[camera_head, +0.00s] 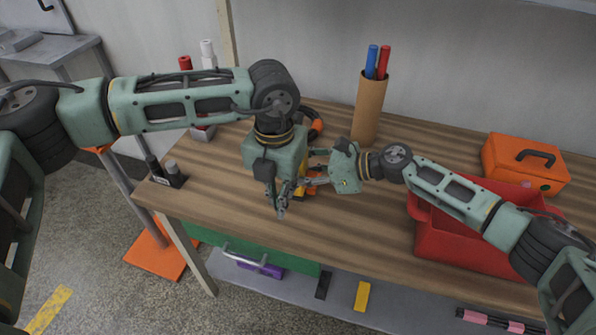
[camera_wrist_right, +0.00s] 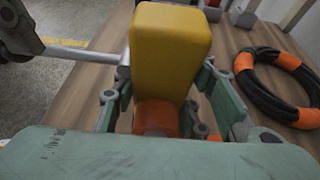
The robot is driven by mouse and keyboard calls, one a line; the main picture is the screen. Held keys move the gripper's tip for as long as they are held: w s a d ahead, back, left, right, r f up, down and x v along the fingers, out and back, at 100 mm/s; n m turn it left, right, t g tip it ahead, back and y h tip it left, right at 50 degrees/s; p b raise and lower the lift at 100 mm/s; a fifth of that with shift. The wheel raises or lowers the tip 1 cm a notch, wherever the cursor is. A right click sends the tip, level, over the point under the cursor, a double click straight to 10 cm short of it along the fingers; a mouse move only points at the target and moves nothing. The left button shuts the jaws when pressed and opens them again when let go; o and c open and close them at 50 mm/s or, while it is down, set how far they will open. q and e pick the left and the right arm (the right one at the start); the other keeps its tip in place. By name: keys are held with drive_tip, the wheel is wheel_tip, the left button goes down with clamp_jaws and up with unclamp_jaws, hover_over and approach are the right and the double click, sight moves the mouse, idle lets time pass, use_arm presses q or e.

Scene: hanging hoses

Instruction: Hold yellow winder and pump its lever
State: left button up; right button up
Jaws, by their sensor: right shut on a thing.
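The yellow winder (camera_wrist_right: 172,45) is a yellow block on an orange lower part, upright on the table. In the head view only slivers of yellow and orange show (camera_head: 301,186) behind my grippers. My right gripper (camera_wrist_right: 170,98) has a finger on each side of the winder and is shut on it. The winder's grey lever (camera_wrist_right: 80,55) sticks out sideways to the left in the wrist view, towards a dark grey part at the edge. My left gripper (camera_head: 281,207) points down right beside the winder; whether its fingers close on the lever is hidden.
A black hose coil with orange bands (camera_wrist_right: 278,88) lies close to the winder. On the wooden table (camera_head: 372,226) stand a cardboard tube (camera_head: 368,110) with coloured rolls, a red bin (camera_head: 455,246) and an orange toolbox (camera_head: 520,165). The table's front middle is clear.

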use_arm(q)
drive_tip(key=shift+f, duration=0.85)
drive_tip(key=shift+d+r, duration=0.1)
drive_tip(key=shift+r, duration=2.35)
drive_tip(key=r, duration=0.1)
drive_tip(key=w+r, duration=0.1)
drive_tip(key=r, duration=0.1)
drive_tip(key=shift+w+d+r, duration=0.1)
drive_tip(key=shift+w+r, duration=0.1)
drive_tip(key=shift+r, duration=0.05)
